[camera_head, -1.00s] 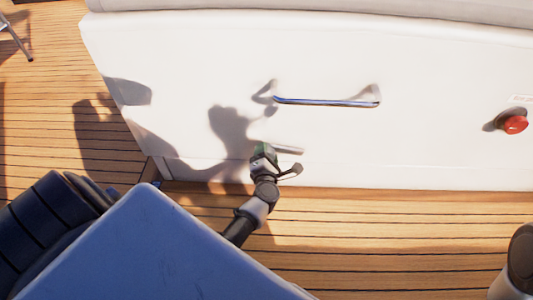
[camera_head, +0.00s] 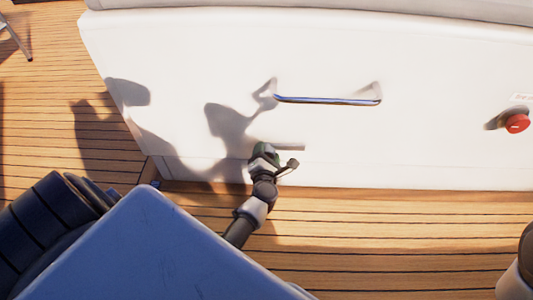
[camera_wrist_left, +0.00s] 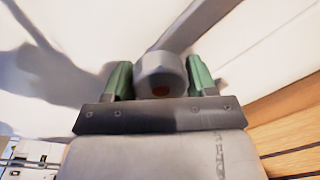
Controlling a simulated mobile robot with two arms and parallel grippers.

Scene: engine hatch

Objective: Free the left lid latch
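My left gripper (camera_head: 263,150) is at the lower part of the white panel, at the left end of a short grey bar (camera_head: 291,148). The left wrist view shows its two green fingers (camera_wrist_left: 160,80) standing apart, one on each side of a round grey knob (camera_wrist_left: 160,72) with a reddish centre. This knob appears to be the latch; a grey bar (camera_wrist_left: 192,27) runs up and right behind it. The gripper looks open around the knob; whether the fingers touch it is unclear. In the head view the gripper hides the knob. My right gripper is not in view.
A long metal handle (camera_head: 328,100) is fixed on the white panel (camera_head: 420,60) above the gripper. A red knob (camera_head: 517,123) sits on the panel at the right. Wooden deck (camera_head: 380,235) lies in front and is mostly clear.

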